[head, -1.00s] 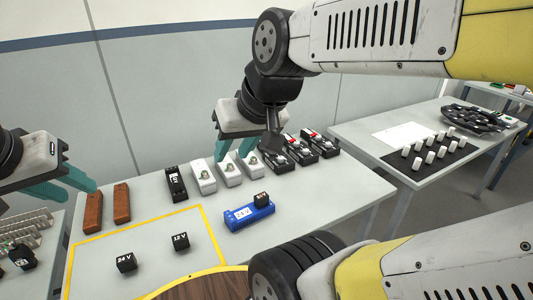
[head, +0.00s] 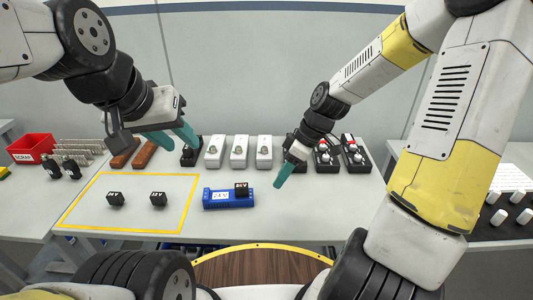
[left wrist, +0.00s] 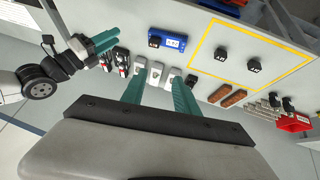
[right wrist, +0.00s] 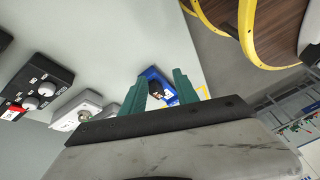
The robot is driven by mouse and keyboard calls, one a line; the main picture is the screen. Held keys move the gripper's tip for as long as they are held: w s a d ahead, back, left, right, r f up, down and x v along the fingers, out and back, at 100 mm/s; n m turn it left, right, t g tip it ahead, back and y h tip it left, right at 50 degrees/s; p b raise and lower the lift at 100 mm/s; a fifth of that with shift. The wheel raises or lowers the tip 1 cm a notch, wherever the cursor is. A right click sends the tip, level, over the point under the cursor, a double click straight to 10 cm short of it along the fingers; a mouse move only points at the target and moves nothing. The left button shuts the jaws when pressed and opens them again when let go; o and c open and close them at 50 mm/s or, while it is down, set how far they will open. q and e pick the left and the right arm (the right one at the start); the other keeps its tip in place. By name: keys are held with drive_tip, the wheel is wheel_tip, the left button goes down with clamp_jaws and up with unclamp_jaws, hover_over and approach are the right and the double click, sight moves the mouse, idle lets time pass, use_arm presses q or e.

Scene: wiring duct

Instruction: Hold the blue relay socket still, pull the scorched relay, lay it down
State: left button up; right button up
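The blue relay socket (head: 216,203) lies on the table, right of the yellow-outlined area, with a white label on it. A black relay (head: 241,189) sits on its right end; scorching is too small to make out. The socket (left wrist: 174,43) and relay (left wrist: 154,41) also show in the left wrist view. My right gripper (head: 283,180) is open and empty, above and to the right of the socket; in the right wrist view the socket (right wrist: 152,73) appears between its fingers, further off. My left gripper (head: 180,142) is open and empty, above the table's back left.
Two loose black relays, 24V (head: 115,199) and 12V (head: 158,199), stand inside the yellow outline (head: 90,230). White devices (head: 239,152) and black switch boxes (head: 355,155) line the back. A red scrap bin (head: 33,147) is far left. The outlined area is otherwise clear.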

use_arm(q)
drive_tip(key=shift+d, duration=0.45)
drive_tip(key=shift+o, duration=0.6)
drive_tip(key=o, duration=0.7)
drive_tip(key=shift+w+f, duration=0.15)
drive_tip(key=shift+w, duration=0.15)
drive_tip(key=n+g+y, duration=0.2)
drive_tip(key=n+g, duration=0.4)
drive_tip(key=n, duration=1.3)
hover_over(216, 195)
drive_tip(key=f, duration=2.5)
drive_tip(key=shift+s+d, duration=0.15)
drive_tip(key=shift+s, duration=0.05)
drive_tip(key=shift+f, duration=0.3)
drive_tip(key=shift+w+f, duration=0.1)
drive_tip(key=shift+f, duration=3.75)
use_arm(e)
drive_tip(key=w+a+f+n+t+y, duration=0.1)
drive_tip(key=w+a+n+y, duration=0.2)
drive_tip(key=w+y, duration=0.2)
drive_tip(key=shift+f+n, duration=0.25)
drive_tip(key=shift+n, duration=0.05)
